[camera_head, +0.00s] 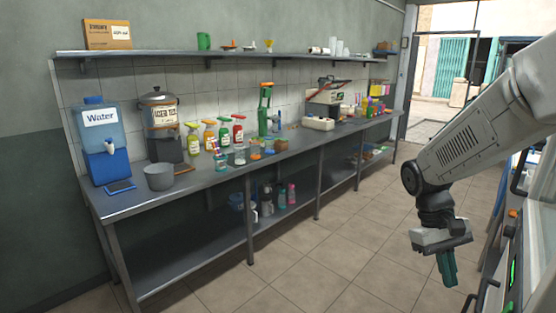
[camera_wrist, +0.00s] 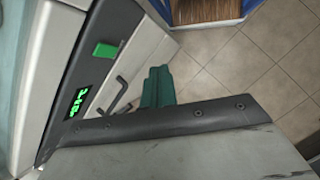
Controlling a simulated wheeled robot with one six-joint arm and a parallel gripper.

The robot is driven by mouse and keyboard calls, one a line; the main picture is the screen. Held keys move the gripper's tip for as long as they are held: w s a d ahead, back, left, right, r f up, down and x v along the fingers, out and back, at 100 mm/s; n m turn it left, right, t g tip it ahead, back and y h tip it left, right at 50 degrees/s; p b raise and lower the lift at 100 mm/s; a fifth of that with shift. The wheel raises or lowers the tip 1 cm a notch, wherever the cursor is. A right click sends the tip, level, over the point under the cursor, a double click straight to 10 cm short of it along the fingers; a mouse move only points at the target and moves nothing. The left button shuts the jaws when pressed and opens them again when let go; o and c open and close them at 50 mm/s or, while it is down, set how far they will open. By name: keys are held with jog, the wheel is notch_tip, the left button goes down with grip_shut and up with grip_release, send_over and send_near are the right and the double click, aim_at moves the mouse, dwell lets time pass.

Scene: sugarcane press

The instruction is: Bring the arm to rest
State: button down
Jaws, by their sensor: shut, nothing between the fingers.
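My gripper (camera_head: 447,268) hangs at the end of my arm on the right side of the head view, fingers pointing down over the tiled floor. Its teal fingers are together with nothing between them. In the wrist view my gripper's fingers (camera_wrist: 158,88) show near the middle, beyond the grey gripper body. My arm is bent, with the forearm coming in from the upper right. The gripper is apart from the counter and touches nothing that I can see.
A long metal counter (camera_head: 215,182) runs along the left wall, holding a water dispenser (camera_head: 104,145), a grey pot (camera_head: 159,177), spray bottles and a press (camera_head: 325,98). A machine with a green display (camera_wrist: 77,101) stands close beside the gripper. The floor (camera_head: 300,255) between is clear.

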jog(key=s+a+r+t+y, duration=0.1)
jog(key=s+a+r+t, duration=0.1)
jog(key=s, duration=0.4)
jog(key=s+a+r+t, duration=0.2)
jog(key=s+a+r, duration=0.1)
jog(key=s, duration=0.3)
jog(key=s+a+r+m+t+y, duration=0.1)
jog(key=s+a+r+t, duration=0.1)
jog(key=s, duration=0.4)
notch_tip(320, 180, up, 3)
jog(key=shift+a+f+y, duration=0.2)
jog(key=shift+a+y, duration=0.1)
jog(key=shift+a, duration=0.35)
jog(key=shift+a, duration=0.1)
